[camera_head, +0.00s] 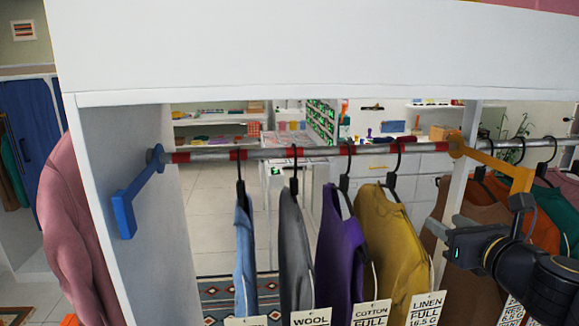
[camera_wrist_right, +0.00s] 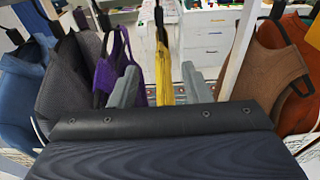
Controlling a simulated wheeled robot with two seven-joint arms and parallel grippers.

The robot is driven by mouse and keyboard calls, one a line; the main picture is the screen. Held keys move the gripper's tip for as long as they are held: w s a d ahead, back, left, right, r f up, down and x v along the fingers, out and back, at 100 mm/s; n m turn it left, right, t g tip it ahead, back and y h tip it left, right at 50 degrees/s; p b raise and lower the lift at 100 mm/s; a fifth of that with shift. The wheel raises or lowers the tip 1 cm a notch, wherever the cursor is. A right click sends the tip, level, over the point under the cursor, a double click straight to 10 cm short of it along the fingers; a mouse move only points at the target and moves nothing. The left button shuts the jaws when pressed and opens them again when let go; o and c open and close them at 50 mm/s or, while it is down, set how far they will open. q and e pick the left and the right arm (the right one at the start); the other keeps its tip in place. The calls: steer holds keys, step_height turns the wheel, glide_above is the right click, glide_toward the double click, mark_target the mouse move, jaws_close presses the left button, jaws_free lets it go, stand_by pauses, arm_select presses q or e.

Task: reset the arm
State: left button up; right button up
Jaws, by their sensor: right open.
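My right gripper (camera_head: 446,228) is at the right of the head view, in front of the hanging clothes and below the rail, near the yellow garment (camera_head: 392,235). In the right wrist view its two grey fingers (camera_wrist_right: 160,76) stand apart with nothing held between them. The yellow garment (camera_wrist_right: 163,72) shows in the gap beyond them. I cannot tell how far it is from the fingertips. My left gripper is in neither view.
A metal rail (camera_head: 265,153) with red bands carries blue, grey, purple and yellow garments with tags. A blue bracket (camera_head: 135,198) and an orange bracket (camera_head: 497,165) hold it. Brown (camera_head: 472,262) and green clothes hang at the right. A white panel (camera_head: 300,50) spans the top.

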steer(key=s+a+f+n+g+y, duration=0.2)
steer(key=s+a+f+n, duration=0.3)
steer(key=n, duration=0.4)
steer(key=s+a+f+n+g+y, duration=0.2)
steer(key=s+a+f+n, duration=0.15)
steer(key=s+n, duration=0.45)
steer(key=s+f+n+g+h, duration=0.2)
steer(key=s+f+n+g, duration=0.4)
steer(key=s+f+n, duration=0.6)
steer(key=f+n, duration=0.1)
steer(key=n, duration=0.2)
steer(key=shift+s+f+n, duration=0.25)
steer(key=shift+s+n, duration=0.15)
